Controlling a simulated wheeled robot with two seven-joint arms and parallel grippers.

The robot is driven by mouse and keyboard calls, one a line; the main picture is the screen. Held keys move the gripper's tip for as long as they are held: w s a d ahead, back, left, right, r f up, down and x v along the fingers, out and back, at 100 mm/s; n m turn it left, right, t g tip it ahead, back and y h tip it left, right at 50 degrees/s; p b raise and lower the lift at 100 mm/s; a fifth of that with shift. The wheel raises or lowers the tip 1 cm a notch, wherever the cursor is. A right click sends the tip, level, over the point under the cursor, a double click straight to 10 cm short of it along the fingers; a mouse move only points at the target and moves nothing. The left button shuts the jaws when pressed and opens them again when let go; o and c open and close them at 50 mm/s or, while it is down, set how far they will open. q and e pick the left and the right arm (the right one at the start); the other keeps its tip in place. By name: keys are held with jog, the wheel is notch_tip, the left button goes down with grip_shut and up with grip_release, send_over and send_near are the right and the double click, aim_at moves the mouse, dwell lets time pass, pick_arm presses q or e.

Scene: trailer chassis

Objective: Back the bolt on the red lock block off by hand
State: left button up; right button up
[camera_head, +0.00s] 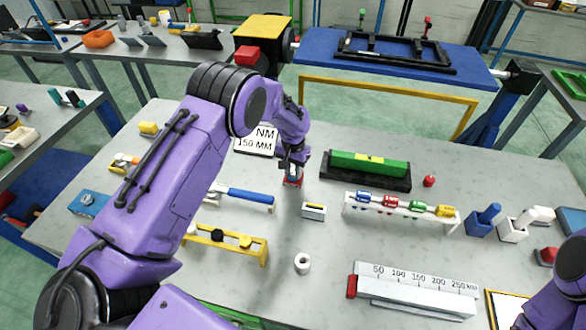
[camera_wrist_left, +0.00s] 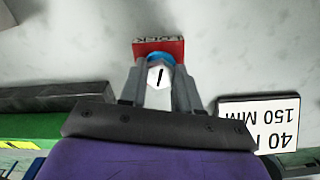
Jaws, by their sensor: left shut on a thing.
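The red lock block (camera_head: 294,182) sits on the grey table, below my left gripper (camera_head: 293,168). In the left wrist view the red block (camera_wrist_left: 173,45) has dark lettering along its edge. The bolt (camera_wrist_left: 158,76) stands at the block with a pale hex head, a black line across it and a blue ring behind it. My left gripper's fingers lie on both sides of the bolt head and are shut on it. The bolt's shank is hidden. Part of my right arm shows at the lower right of the head view; its gripper is out of sight.
A green bar in a black tray (camera_head: 366,170) lies right of the block. A sign (camera_head: 256,141) stands close behind left.

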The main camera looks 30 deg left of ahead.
pick_arm(q)
jog(key=n, duration=0.6)
jog(key=shift+s+d+f, duration=0.1)
jog(key=shift+s+f, duration=0.15)
jog(key=n, duration=0.6)
jog(key=shift+n, duration=0.3)
jog(key=o, duration=1.1)
jog(key=shift+w, duration=0.1)
jog(key=shift+c, duration=0.2)
jog(key=shift+w+r, duration=0.1)
jog(key=shift+w, duration=0.05)
